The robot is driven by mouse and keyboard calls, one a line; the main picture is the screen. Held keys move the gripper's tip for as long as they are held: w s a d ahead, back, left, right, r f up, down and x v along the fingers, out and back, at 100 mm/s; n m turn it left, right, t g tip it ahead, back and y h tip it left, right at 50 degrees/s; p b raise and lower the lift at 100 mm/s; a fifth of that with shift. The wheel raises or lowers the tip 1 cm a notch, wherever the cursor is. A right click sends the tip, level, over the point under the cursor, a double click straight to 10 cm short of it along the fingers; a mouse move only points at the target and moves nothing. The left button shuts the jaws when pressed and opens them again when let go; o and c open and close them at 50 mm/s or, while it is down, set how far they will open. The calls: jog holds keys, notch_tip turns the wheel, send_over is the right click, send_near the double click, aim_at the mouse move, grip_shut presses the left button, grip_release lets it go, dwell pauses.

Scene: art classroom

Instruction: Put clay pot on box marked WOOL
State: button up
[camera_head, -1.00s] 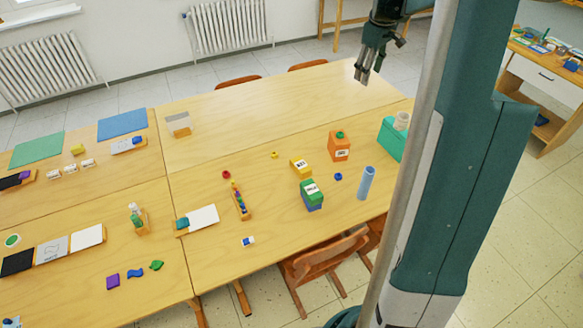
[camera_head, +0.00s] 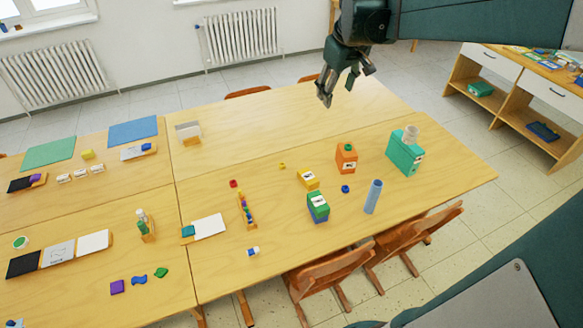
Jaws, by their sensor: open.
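My gripper (camera_head: 341,90) hangs open and empty above the far edge of the table, away from the boxes. No object is plainly a clay pot; a pale beige round object (camera_head: 411,134) on top of the teal box (camera_head: 405,157) at the right may be it. Other labelled boxes are an orange one (camera_head: 346,160), a yellow one (camera_head: 309,180) and a green one (camera_head: 317,201) above a blue block. The labels are too small to read for certain, so I cannot tell which says WOOL.
A light blue cylinder (camera_head: 373,197) stands near the table's front edge, with a small blue object (camera_head: 345,189) beside it. A wooden rack (camera_head: 245,211) holds coloured pieces. Chairs (camera_head: 330,278) stand at the front.

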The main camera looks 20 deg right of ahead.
jog(key=s+a+f+m+t, duration=0.1)
jog(key=s+a+f, duration=0.2)
jog(key=s+a, duration=0.8)
jog(key=s+a+f+m+t+y, duration=0.1)
jog(key=s+a+f+t, duration=0.1)
jog(key=s+a, duration=1)
jog(key=shift+s+f, duration=0.15)
jog(key=shift+f, duration=0.7)
